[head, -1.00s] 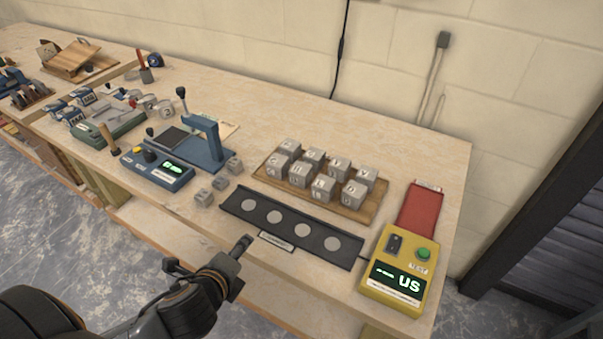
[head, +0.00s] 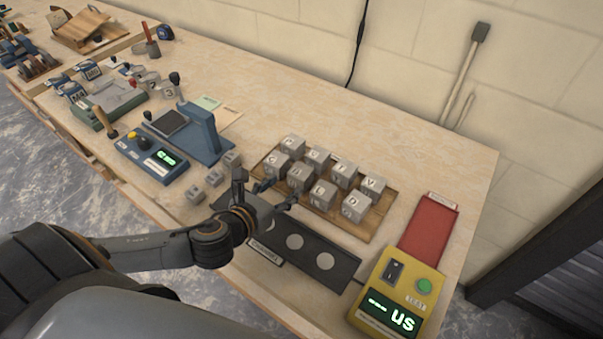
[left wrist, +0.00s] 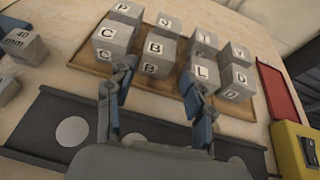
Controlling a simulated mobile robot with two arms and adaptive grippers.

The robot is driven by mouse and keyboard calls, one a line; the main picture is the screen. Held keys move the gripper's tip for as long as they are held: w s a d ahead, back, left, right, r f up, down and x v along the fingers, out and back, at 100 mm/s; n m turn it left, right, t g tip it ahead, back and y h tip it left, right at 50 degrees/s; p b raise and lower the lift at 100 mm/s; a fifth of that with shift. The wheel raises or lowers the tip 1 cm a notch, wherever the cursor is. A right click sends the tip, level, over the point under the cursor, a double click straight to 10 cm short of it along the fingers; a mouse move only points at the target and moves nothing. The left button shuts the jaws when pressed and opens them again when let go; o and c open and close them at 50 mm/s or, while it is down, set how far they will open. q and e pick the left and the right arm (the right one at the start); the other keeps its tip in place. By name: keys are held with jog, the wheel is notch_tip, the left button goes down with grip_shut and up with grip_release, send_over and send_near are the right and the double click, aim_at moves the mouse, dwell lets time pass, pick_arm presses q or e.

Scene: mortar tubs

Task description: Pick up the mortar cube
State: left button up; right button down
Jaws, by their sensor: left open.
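Several grey mortar cubes with white letter labels stand in two rows on a wooden board (head: 375,226). In the left wrist view, a cube marked B (left wrist: 152,56) stands in the front row between cubes marked C (left wrist: 113,42) and L (left wrist: 203,72). Which cube is meant, I cannot tell. My left gripper (head: 264,187) is open and empty at the board's front edge, facing the front row. In the left wrist view its fingers (left wrist: 157,76) are spread on either side of cube B's front face. Contact with a cube cannot be made out. My right gripper is not in view.
A black strip (head: 345,266) with round pale spots lies in front of the board, partly under my left arm. A yellow tester (head: 397,290) and red pad (head: 427,222) stand right. Small grey cubes (head: 214,178) and a blue device (head: 150,160) are left.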

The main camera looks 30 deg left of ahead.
aim_at(299, 173)
pick_arm(q)
jog(key=x, duration=0.4)
jog(key=shift+w, duration=0.2)
jog(key=p+x, duration=0.1)
jog(key=x, duration=0.3)
jog(key=shift+w+r, duration=0.15)
jog(key=shift+w+f, duration=0.25)
jog(key=shift+w, duration=0.1)
jog(key=shift+s, duration=0.1)
jog(key=shift+c, duration=0.2)
jog(key=c, duration=0.4)
jog(key=shift+r, duration=0.1)
jog(key=c, duration=0.6)
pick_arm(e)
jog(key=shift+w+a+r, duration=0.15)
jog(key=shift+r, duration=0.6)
